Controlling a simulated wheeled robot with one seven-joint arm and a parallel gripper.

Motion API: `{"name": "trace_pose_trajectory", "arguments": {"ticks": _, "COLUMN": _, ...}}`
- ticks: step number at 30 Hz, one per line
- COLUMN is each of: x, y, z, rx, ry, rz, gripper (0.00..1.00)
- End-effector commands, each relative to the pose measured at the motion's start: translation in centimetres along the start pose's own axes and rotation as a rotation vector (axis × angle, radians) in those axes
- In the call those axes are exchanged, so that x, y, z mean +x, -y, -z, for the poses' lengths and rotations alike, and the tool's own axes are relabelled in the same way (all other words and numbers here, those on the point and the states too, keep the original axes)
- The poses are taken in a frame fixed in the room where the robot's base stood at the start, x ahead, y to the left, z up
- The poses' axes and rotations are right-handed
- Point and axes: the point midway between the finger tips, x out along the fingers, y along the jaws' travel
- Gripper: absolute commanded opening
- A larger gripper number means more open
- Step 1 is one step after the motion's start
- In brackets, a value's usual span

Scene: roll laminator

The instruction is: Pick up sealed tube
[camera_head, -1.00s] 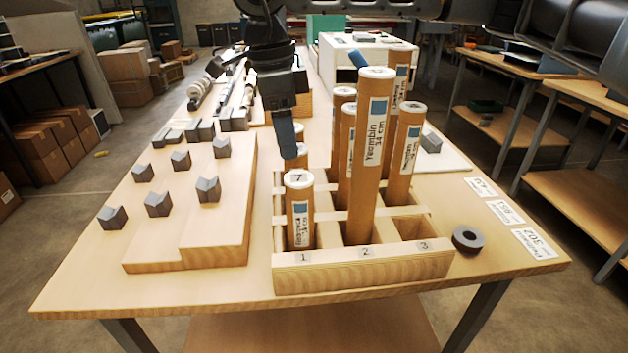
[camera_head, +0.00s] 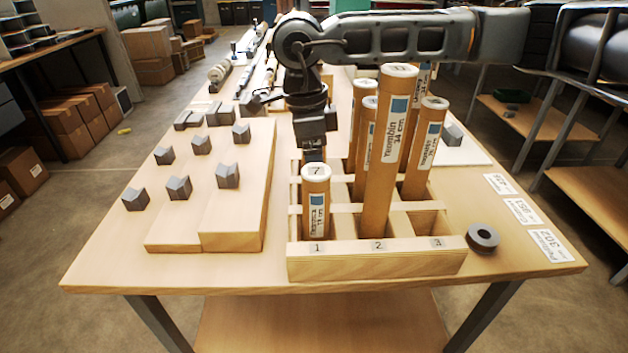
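Several brown cardboard tubes with white end caps stand upright in a wooden rack (camera_head: 375,264) with numbered slots. A short tube (camera_head: 316,206) with a 7 on its cap stands in the front slot marked 1. A much taller tube (camera_head: 384,165), labelled 34 cm, stands in slot 2. Another tube (camera_head: 424,150) stands behind at the right, with more tubes partly hidden behind the tall one. My gripper (camera_head: 313,155) points down just behind the short tube's cap. Its fingertips are largely hidden there, so I cannot tell whether they touch or hold a tube.
A stepped wooden board (camera_head: 188,232) with several grey notched blocks lies left of the rack. A dark ring (camera_head: 482,237) and white label cards (camera_head: 520,212) lie at the right. Front slot 3 looks empty. The table's front edge strip is clear.

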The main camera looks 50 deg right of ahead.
Motion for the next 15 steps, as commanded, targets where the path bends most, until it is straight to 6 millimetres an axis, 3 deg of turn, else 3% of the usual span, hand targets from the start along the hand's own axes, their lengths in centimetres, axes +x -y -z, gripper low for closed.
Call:
{"name": "trace_pose_trajectory", "arguments": {"ticks": 2, "x": 0.00, "y": 0.01, "z": 0.00, "rx": 0.000, "ry": 0.000, "rz": 0.000, "gripper": 0.76}}
{"name": "trace_pose_trajectory", "arguments": {"ticks": 15, "x": -0.04, "y": 0.02, "z": 0.01, "rx": 0.001, "ry": 0.000, "rz": 0.000, "gripper": 0.35}}
